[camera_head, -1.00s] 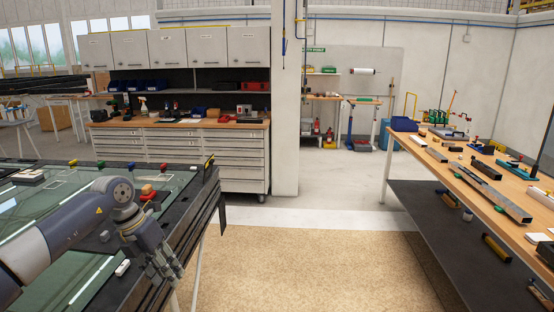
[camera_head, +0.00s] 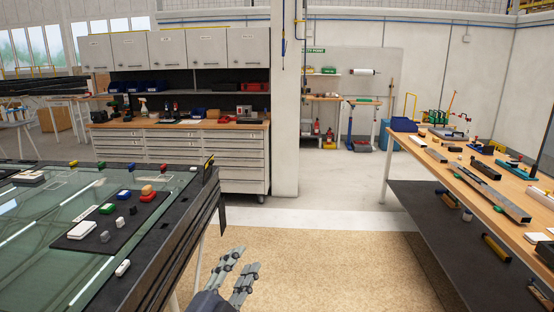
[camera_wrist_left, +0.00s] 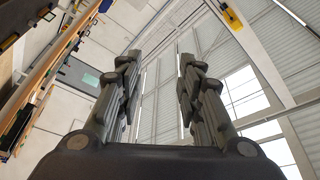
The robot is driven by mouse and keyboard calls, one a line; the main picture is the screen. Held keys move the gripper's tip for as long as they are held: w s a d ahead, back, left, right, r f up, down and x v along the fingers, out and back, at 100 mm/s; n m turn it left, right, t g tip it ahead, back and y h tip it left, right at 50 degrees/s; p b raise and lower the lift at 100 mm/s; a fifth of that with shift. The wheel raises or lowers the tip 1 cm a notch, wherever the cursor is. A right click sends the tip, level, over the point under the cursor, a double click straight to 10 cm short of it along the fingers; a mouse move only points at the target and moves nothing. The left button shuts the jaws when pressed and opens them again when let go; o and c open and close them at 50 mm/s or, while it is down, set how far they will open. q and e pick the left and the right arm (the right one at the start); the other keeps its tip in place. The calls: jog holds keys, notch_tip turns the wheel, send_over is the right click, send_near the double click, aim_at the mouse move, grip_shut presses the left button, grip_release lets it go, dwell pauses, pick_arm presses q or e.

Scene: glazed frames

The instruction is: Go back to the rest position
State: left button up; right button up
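My left gripper (camera_head: 246,258) shows at the bottom centre of the head view, over the tan floor. It is right of the glass-topped table and clear of its edge. Its fingers point up and away from me and stand apart. In the left wrist view the gripper (camera_wrist_left: 160,57) has a clear gap between its fingers and holds nothing. That view looks up toward the roof and windows. My right gripper does not show.
The glass-topped table (camera_head: 50,235) on the left bears a dark mat (camera_head: 122,222) with several small blocks. A wooden workbench (camera_head: 440,166) with tools and bars stands on the right. Drawer cabinets (camera_head: 180,150) stand behind. The floor (camera_head: 330,265) between the tables is clear.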

pick_arm(q)
jog(key=s+a+f+n+g+y, duration=0.4)
jog(key=s+a+f+n, duration=0.15)
jog(key=f, duration=0.35)
jog(key=s+a+f+n+g+y, duration=0.3)
jog(key=s+a+f+n+y, duration=0.15)
jog(key=s+a+f, duration=0.35)
jog(key=s+f+n+g+h, duration=0.1)
jog(key=s+f+g, duration=0.2)
jog(key=s, duration=0.3)
jog(key=s+d+f+n+g, duration=0.1)
jog(key=s+f+g, duration=0.15)
jog(key=s, duration=0.35)
jog(key=s+f+n+g+h, duration=0.1)
jog(key=s+f+g, duration=0.2)
jog(key=s, duration=0.4)
notch_tip(320, 180, down, 28)
jog(key=s+f+g, duration=0.1)
jog(key=s, duration=0.2)
jog(key=s+a+f+g, duration=0.1)
jog(key=s+a+f, duration=0.2)
jog(key=s+f, duration=1.1)
jog(key=shift+s+m+y, duration=0.3)
jog(key=shift+s+y, duration=0.05)
jog(key=shift+s, duration=0.5)
